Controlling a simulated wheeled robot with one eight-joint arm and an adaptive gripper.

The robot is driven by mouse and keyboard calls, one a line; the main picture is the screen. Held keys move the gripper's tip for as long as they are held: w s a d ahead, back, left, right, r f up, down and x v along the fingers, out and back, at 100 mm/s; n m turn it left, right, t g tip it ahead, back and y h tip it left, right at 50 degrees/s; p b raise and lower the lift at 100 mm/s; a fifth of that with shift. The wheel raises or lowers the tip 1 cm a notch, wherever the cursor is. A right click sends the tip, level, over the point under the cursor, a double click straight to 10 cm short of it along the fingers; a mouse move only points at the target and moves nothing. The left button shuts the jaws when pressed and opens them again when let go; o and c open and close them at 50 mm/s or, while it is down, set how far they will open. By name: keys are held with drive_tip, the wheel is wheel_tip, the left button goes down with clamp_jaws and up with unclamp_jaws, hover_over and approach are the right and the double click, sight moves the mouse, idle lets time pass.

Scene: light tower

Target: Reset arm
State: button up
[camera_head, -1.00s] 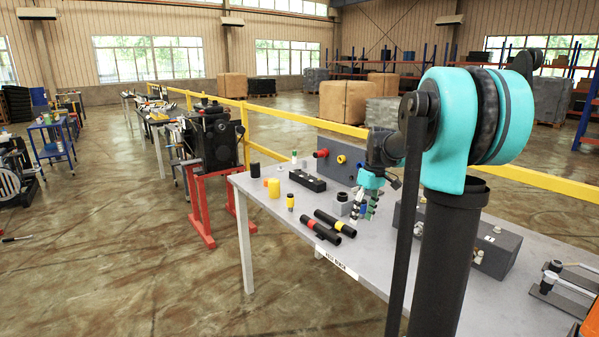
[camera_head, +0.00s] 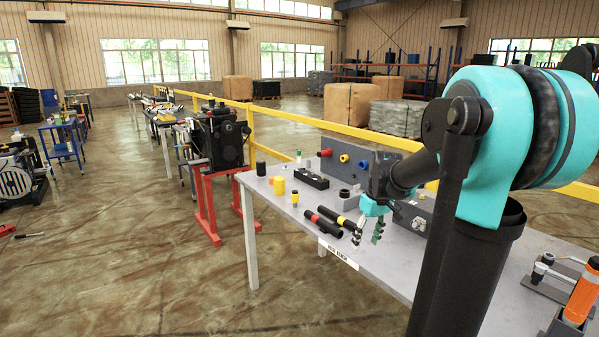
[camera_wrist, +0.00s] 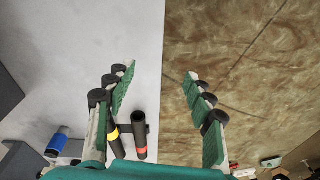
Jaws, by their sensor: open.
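My gripper (camera_head: 367,234) hangs above the front edge of the grey workbench (camera_head: 398,268), at the end of my teal and black arm. In the wrist view my gripper (camera_wrist: 159,72) has its two green-padded fingers spread wide, with nothing between the tips. Below it the picture is split between the pale bench top and the brown floor. Two black tubes, one with a red band (camera_head: 321,226) and one with a yellow band (camera_head: 341,219), lie on the bench just left of my gripper. They also show beside the left finger in the wrist view.
A yellow railing (camera_head: 300,121) runs behind. An orange-handled tool (camera_head: 582,293) is at the right.

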drive_tip(key=s+f+m+t, duration=0.1)
drive_tip(key=s+f+m, duration=0.1)
drive_tip(key=s+f, duration=0.4)
drive_tip(key=s+a+f+m+t+h, duration=0.1)
drive_tip(key=s+f, duration=0.5)
drive_tip(key=s, duration=0.6)
drive_tip(key=shift+a+m+t, duration=0.15)
drive_tip(key=shift+m+t, duration=0.55)
drive_tip(key=shift+m, duration=0.4)
drive_tip(key=shift+s, duration=0.1)
